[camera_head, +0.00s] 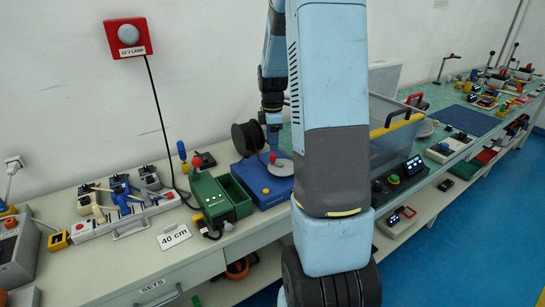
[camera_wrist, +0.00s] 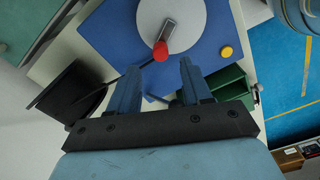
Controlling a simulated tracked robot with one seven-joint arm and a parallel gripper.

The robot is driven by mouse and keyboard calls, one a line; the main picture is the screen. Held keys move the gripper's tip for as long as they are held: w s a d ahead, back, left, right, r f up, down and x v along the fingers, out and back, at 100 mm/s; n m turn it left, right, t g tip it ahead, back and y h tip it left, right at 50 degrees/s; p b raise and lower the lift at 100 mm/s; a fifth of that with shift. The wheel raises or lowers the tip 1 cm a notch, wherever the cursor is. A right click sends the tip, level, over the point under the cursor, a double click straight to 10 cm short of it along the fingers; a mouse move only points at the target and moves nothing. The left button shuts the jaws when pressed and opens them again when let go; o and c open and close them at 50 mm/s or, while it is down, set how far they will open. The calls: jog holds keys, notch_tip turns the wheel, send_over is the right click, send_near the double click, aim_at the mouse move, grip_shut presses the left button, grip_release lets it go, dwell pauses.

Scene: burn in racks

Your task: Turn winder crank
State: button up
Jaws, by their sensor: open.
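The winder is a blue box (camera_head: 257,187) on the bench, also in the wrist view (camera_wrist: 110,30). A pale grey disc (camera_wrist: 205,25) on its top carries a short grey crank arm (camera_wrist: 169,30) with a red knob (camera_wrist: 160,51). The disc (camera_head: 283,168) and knob (camera_head: 272,158) also show in the head view, partly covered by my arm. My gripper (camera_wrist: 158,68) is open and empty. In the wrist view the knob appears just beyond the fingertips, in line with the gap. Contact cannot be told. In the head view my gripper (camera_head: 273,143) is above the winder.
A black spool (camera_head: 247,138) stands behind the winder, left of my fingers in the wrist view (camera_wrist: 70,92). A green box (camera_head: 213,200) stands to the winder's left. A clear bin with a yellow band (camera_head: 395,127) stands right of my arm. A yellow button (camera_wrist: 227,52) is on the winder.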

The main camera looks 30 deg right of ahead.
aim_at(272, 154)
notch_tip(272, 154, down, 7)
dwell(0.3)
grip_shut()
dwell(0.5)
